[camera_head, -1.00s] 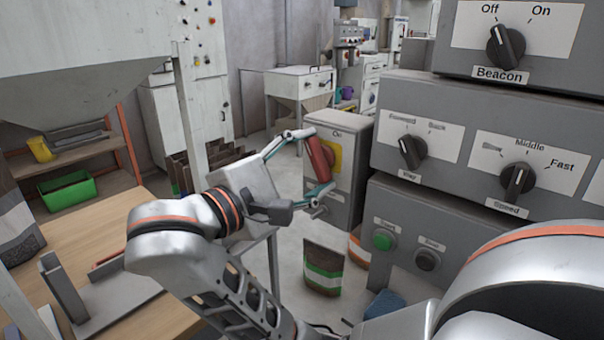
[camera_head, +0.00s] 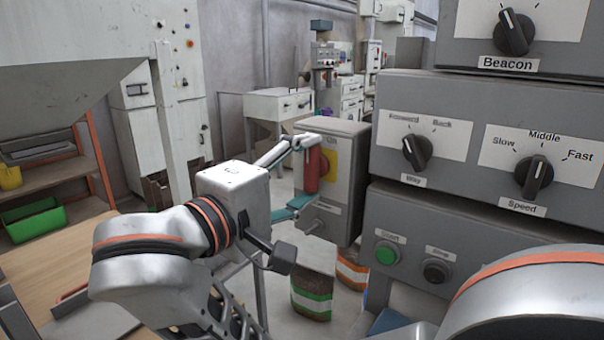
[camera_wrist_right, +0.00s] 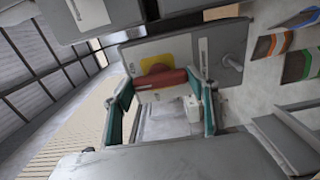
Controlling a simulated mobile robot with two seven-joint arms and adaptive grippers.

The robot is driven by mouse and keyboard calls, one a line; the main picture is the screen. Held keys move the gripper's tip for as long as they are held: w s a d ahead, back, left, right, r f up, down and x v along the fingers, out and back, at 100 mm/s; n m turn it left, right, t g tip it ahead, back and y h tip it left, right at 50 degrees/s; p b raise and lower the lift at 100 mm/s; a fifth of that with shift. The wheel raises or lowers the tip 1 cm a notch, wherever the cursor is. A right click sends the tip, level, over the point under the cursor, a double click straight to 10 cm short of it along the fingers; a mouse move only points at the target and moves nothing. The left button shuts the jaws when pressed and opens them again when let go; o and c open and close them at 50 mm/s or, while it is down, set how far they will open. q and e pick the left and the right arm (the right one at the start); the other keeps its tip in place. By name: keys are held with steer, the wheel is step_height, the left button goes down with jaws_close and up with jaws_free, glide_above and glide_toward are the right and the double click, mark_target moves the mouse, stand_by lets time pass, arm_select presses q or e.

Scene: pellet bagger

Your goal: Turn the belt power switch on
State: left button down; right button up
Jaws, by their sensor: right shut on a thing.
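The belt power switch is a grey box (camera_head: 345,185) with a yellow plate (camera_head: 329,162) and a red handle (camera_head: 312,171). An "On" label sits at the top of its face. The handle stands about upright in the head view. My right gripper (camera_head: 303,173) is shut on the red handle, one finger at its upper end and one at its lower end. In the right wrist view the red handle (camera_wrist_right: 160,79) lies between the teal fingers of my right gripper (camera_wrist_right: 165,86), in front of the yellow plate (camera_wrist_right: 168,62). My left gripper is not in view.
Grey control panels with Beacon (camera_head: 512,32), Way (camera_head: 417,152) and Speed (camera_head: 534,177) knobs stand close on the right. A green button (camera_head: 387,253) is below. Bags (camera_head: 312,290) stand on the floor under the switch box. A wooden table (camera_head: 60,268) is at left.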

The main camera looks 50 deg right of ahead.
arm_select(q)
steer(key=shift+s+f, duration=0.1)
arm_select(e)
steer(key=o, duration=1.1)
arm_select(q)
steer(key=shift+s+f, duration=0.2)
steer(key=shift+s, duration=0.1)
arm_select(e)
steer(key=shift+r, duration=0.1)
